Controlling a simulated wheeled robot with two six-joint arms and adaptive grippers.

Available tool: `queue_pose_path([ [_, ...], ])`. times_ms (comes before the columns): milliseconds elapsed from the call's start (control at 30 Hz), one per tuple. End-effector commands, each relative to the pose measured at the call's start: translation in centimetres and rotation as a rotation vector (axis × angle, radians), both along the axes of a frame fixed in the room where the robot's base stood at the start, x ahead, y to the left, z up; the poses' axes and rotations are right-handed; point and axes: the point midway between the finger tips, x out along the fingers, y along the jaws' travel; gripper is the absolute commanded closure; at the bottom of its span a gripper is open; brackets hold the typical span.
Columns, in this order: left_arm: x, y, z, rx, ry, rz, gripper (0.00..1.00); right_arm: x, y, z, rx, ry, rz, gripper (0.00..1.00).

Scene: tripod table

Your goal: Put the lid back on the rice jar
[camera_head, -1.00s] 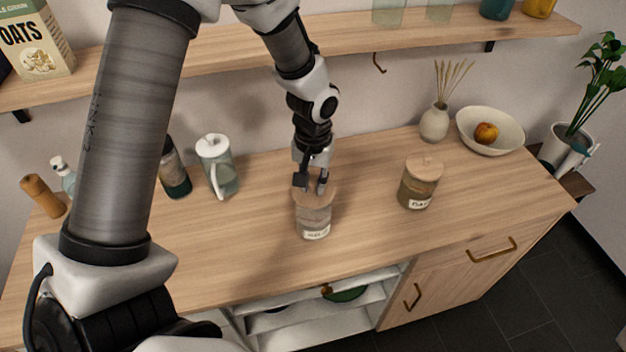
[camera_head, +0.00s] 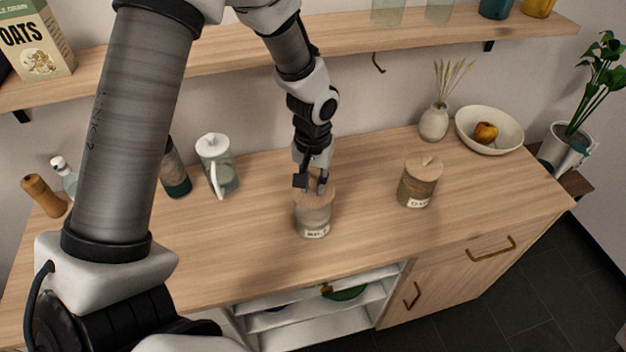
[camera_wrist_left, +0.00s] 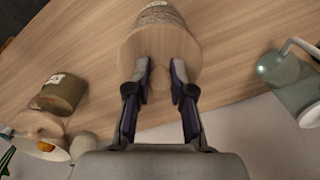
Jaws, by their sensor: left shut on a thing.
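The rice jar (camera_head: 314,222) stands upright near the middle of the wooden counter, with a pale label low on its front that is too small to read surely. Its round wooden lid (camera_head: 322,196) sits at the jar's mouth; I cannot tell whether it is fully seated. My left gripper (camera_head: 312,187) is above the lid, shut on its knob. In the left wrist view the lid (camera_wrist_left: 190,45) covers most of the jar (camera_wrist_left: 160,14), and the fingers (camera_wrist_left: 159,85) are on both sides of the small knob. My right gripper is not in view.
A second lidded jar (camera_head: 416,190) stands to the right. A glass pitcher (camera_head: 222,175) and a dark bottle (camera_head: 176,180) stand to the left. A bowl with fruit (camera_head: 500,140) and a reed vase (camera_head: 433,124) are at the back right. A shelf (camera_head: 220,55) runs above.

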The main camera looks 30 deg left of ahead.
Motion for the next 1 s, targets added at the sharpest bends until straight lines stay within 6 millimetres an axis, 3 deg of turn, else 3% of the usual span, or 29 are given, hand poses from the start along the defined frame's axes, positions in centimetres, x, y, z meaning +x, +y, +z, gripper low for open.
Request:
queue_pose_path([
  [267, 0.00, 0.00, -0.02, 0.000, 0.000, 0.000, 1.00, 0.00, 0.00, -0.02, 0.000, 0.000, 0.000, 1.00],
  [300, 0.00, 0.00, -0.02, 0.000, 0.000, 0.000, 0.64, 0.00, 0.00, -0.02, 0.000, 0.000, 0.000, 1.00],
  [333, 0.00, 0.00, -0.02, 0.000, 0.000, 0.000, 0.53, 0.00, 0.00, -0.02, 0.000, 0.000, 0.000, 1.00],
  [367, 0.00, 0.00, -0.02, 0.000, 0.000, 0.000, 0.49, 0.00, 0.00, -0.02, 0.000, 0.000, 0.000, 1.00],
  [567, 0.00, 0.00, -0.02, 0.000, 0.000, 0.000, 0.49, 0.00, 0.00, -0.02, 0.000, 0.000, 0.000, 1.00],
  [667, -0.01, 0.01, -0.03, 0.000, 0.000, 0.000, 0.24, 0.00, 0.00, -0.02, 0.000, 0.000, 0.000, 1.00],
  [1000, 0.00, 0.00, 0.14, 0.000, 0.000, 0.000, 0.24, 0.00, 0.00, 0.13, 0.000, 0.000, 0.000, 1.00],
])
